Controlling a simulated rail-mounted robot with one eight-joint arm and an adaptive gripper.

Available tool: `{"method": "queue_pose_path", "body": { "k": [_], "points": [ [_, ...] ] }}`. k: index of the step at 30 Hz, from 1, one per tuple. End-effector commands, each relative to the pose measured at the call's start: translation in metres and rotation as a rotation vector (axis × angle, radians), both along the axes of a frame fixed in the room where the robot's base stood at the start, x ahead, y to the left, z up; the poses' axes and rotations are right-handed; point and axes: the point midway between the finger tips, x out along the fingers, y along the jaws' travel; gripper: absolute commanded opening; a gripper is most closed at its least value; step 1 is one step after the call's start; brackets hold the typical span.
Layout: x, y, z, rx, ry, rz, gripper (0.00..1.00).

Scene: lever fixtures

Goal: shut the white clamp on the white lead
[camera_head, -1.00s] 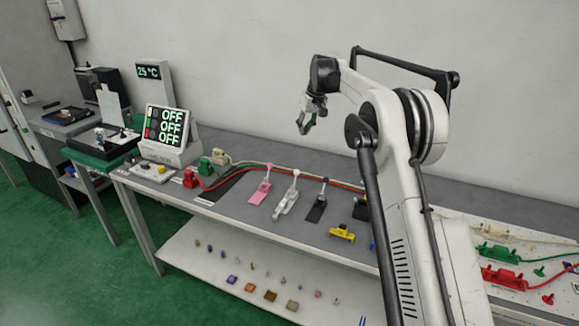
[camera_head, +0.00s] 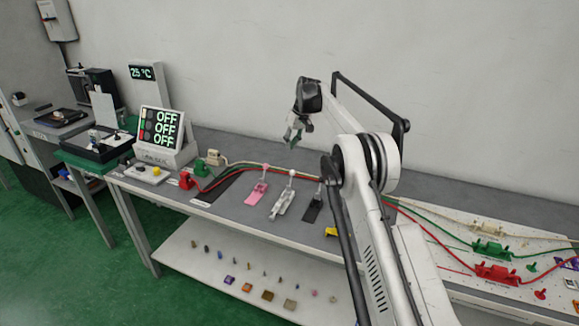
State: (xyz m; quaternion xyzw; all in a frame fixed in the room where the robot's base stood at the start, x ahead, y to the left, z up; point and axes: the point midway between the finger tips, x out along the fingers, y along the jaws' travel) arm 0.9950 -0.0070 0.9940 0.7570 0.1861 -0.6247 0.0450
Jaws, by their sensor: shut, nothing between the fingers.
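The white clamp (camera_head: 283,205) is on the grey bench between a pink clamp and a black one. Its white-knobbed lever (camera_head: 291,173) looks raised at the back end. The white lead (camera_head: 243,162) leaves a cream plug (camera_head: 214,157) and runs with red and green leads behind the clamps. Whether it lies in the white clamp's jaws is too small to tell. My gripper (camera_head: 292,143) is shut and empty, pointing down, a little above and behind the white clamp's knob in the picture and apart from it.
The pink clamp (camera_head: 256,193) is close on the left, the black clamp (camera_head: 313,209) close on the right. A yellow part (camera_head: 332,232) is partly hidden by my arm. A display (camera_head: 160,128) reads OFF three times. A pegboard with red and green connectors (camera_head: 497,272) is at right.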

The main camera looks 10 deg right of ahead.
Motion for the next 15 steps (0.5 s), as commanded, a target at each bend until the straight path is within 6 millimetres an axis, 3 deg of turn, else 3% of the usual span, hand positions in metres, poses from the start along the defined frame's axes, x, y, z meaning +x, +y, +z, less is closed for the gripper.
{"method": "queue_pose_path", "body": {
  "k": [5,15],
  "points": [
    [0.002,0.003,-0.011,0.0,0.0,0.0,0.0],
    [0.01,0.016,-0.064,0.0,0.0,0.001,0.0]
  ]
}}
